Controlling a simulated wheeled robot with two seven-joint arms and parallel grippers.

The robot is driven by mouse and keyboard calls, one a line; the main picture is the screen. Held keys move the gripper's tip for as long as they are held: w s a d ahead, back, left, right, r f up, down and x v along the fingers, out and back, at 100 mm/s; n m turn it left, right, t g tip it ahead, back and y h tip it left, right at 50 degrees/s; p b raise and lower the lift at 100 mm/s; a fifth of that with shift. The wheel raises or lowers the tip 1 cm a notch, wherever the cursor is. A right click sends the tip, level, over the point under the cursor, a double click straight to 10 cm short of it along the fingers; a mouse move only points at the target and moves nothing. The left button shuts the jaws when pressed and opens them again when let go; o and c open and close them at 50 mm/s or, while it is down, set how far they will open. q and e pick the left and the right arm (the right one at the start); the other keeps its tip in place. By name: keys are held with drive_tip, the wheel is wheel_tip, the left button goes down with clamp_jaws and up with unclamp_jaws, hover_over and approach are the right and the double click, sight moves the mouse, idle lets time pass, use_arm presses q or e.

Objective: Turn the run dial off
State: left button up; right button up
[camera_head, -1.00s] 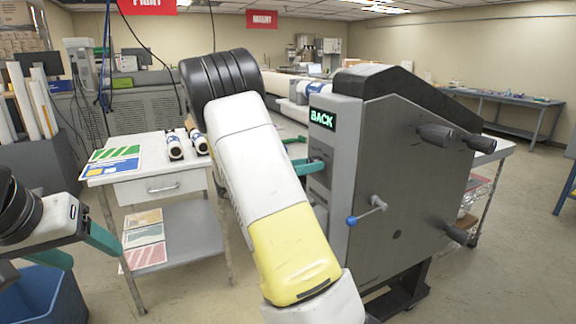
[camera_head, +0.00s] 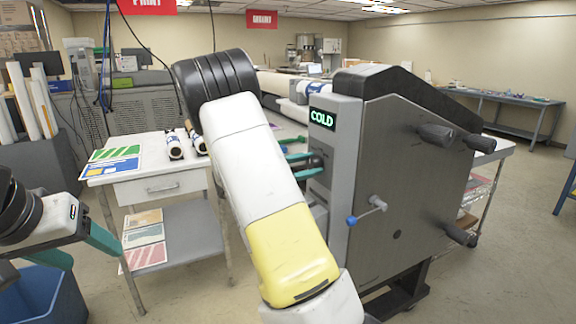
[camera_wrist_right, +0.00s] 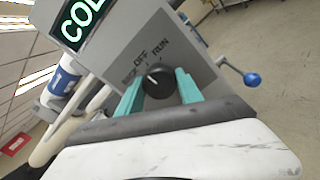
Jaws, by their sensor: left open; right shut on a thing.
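The run dial (camera_wrist_right: 158,82) is a round black knob with a white mark on the laminator's grey control panel (camera_wrist_right: 190,65). OFF and RUN are printed above it, with a blurred label further left. The mark points up and left, roughly toward OFF; its exact setting is hard to read. My right gripper's teal fingers (camera_wrist_right: 159,90) lie on both sides of the dial and are shut on it. In the head view the right gripper (camera_head: 303,162) is at the panel. The display (camera_head: 322,119) reads COLD in green. My left gripper (camera_head: 92,252) is open and empty at the left.
The grey laminator (camera_head: 410,180) has dark handles and a blue-knobbed crank (camera_head: 368,209) beside the panel. A white table (camera_head: 150,187) with coloured prints and small rolls stands left of my right arm. A blue bin (camera_head: 45,297) is below my left gripper.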

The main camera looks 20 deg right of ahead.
idle(0.4)
drive_tip(key=o, duration=1.4)
drive_tip(key=a, duration=0.8)
drive_tip(key=shift+s, duration=0.3)
